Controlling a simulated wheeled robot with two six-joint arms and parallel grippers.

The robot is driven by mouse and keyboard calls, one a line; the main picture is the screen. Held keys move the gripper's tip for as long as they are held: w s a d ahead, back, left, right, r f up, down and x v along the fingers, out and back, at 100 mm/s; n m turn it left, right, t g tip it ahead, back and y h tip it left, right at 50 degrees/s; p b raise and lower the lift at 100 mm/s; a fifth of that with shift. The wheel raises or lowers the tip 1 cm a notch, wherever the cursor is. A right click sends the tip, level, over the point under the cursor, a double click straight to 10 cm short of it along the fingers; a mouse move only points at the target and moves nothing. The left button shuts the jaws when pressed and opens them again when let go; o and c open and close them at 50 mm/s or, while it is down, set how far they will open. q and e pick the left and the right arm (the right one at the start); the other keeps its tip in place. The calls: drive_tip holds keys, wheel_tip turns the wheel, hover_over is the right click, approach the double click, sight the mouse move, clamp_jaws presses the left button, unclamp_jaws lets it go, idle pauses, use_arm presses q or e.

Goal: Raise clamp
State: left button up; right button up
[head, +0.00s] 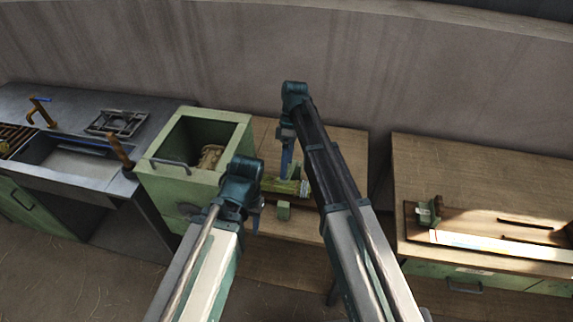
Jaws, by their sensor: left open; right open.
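A green bar-shaped part (280,186) with a grey ribbed end (304,188) lies on the middle wooden bench (340,150). A small green block (283,211) sits just in front of it. I cannot tell for sure which of these is the clamp. My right gripper (287,160) points down just above and behind the green part; it is open and looks empty. My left gripper (256,214) is open, low beside the left end of the green part and the small block. My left arm hides some of that end, and contact cannot be made out.
A green open-topped box (240,128) with a tan bundle (211,157) inside stands left of the bench. A sink counter (60,105) is at the far left. A right-hand bench (480,165) holds a tray and a green fixture (428,212). A gap separates the benches.

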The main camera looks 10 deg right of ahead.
drive_tip(key=p+v, duration=1.1)
drive_tip(key=v, duration=0.2)
drive_tip(key=shift+w+r+p, duration=0.2)
drive_tip(key=shift+r+p, duration=0.05)
drive_tip(key=shift+p, duration=0.15)
